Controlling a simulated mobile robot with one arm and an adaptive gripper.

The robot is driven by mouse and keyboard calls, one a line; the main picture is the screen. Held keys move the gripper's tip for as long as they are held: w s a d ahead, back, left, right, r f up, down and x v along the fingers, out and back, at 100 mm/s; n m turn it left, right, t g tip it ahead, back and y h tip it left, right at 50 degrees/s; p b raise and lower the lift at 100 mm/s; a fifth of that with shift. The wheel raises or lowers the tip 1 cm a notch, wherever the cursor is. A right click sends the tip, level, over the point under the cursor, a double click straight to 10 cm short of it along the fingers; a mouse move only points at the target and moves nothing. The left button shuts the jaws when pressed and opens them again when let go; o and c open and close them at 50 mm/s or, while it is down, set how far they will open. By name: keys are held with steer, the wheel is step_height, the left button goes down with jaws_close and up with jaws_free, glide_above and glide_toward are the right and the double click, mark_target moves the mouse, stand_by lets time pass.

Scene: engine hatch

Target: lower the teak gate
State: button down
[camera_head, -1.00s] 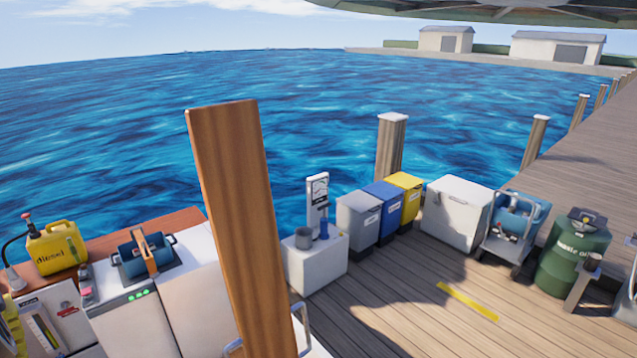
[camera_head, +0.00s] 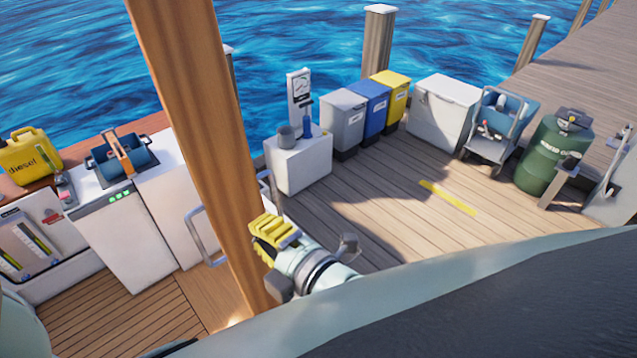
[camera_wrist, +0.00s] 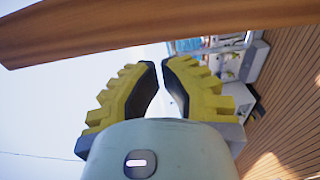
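The teak gate (camera_head: 190,130) is a long brown wooden board that stands nearly upright in the head view, leaning slightly. Its top runs out of the picture. In the wrist view the board (camera_wrist: 170,28) crosses the top, past the fingertips. My gripper (camera_head: 268,233) has ribbed yellow fingers and sits close to the gate's right side, near its lower part. I cannot tell whether it touches the gate. In the wrist view the gripper (camera_wrist: 161,65) has a narrow gap between its fingertips and nothing between them.
A white box (camera_head: 298,165), grey, blue and yellow bins and a green drum (camera_head: 553,155) line the dock's back. The planked floor (camera_head: 400,205) between is mostly clear.

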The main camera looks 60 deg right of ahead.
mark_target(236, 200)
steer(key=shift+g+h, duration=0.5)
steer(key=shift+g, duration=0.1)
steer(key=x, duration=0.3)
steer(key=d+x, duration=0.1)
steer(key=x, duration=0.2)
steer(key=d+f+b+x, duration=0.1)
steer(key=x, duration=0.3)
steer(key=shift+s, duration=0.3)
steer(key=shift+w+d+r+p, duration=0.1)
steer(key=shift+d+r+p, duration=0.1)
steer(key=shift+p, duration=0.3)
steer(key=shift+w+d+f+m+p, duration=0.1)
steer(key=shift+w+f+m+p, duration=0.2)
steer(key=shift+p, duration=0.35)
steer(key=shift+w+f, duration=0.3)
steer(key=shift+w, duration=0.05)
